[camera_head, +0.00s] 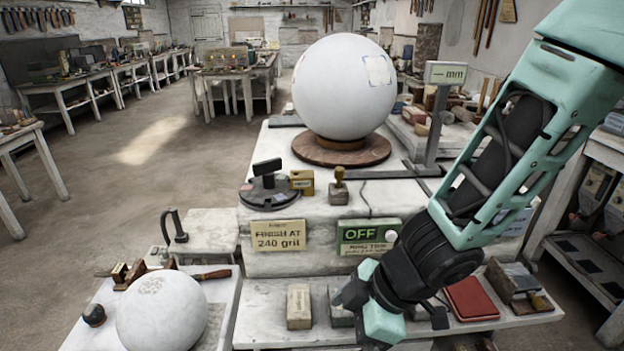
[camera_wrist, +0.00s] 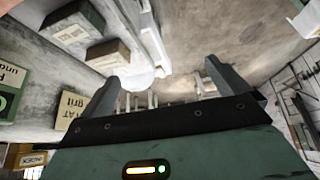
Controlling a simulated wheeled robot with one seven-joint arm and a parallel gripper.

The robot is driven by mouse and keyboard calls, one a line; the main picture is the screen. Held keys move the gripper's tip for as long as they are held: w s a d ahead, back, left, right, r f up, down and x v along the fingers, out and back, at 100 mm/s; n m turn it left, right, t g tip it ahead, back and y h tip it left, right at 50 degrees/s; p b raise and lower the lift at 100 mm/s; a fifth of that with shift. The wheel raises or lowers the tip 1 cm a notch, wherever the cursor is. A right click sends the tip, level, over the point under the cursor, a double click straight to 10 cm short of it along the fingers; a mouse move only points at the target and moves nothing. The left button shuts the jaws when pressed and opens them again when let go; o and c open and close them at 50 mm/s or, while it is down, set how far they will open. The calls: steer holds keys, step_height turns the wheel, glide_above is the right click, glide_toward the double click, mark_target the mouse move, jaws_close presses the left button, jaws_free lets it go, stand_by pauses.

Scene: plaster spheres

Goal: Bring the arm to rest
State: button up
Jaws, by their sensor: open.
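My teal and black arm reaches in from the upper right of the head view and bends down at a dark wrist joint. My gripper (camera_head: 355,296) is low at the front of the workbench (camera_head: 262,315), by the lower shelf with its row of blocks. In the wrist view my gripper (camera_wrist: 162,82) shows two dark fingers spread apart with nothing held between them. In the head view its fingers are small and partly hidden by the wrist, and I cannot tell whether they touch the shelf.
A large white sphere (camera_head: 343,92) stands on a brown round base (camera_head: 341,151). A smaller sphere (camera_head: 162,311) rests at lower left. A pale block (camera_head: 299,306), a red box (camera_head: 471,299) and the green OFF sign (camera_head: 368,236) are near my gripper. The floor at left is open.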

steer(key=d+r+m+t+h+b, duration=0.1)
steer(key=d+r+m+t+h, duration=0.1)
steer(key=d+r+m+h, duration=0.3)
steer(key=s+d+r+m+g+b, duration=0.1)
steer(key=s+d+m, duration=0.3)
steer(key=s, duration=0.6)
steer(key=shift+s+r+m+g, duration=0.35)
steer(key=shift+r+m+g, duration=0.15)
steer(key=shift+r+g, duration=0.35)
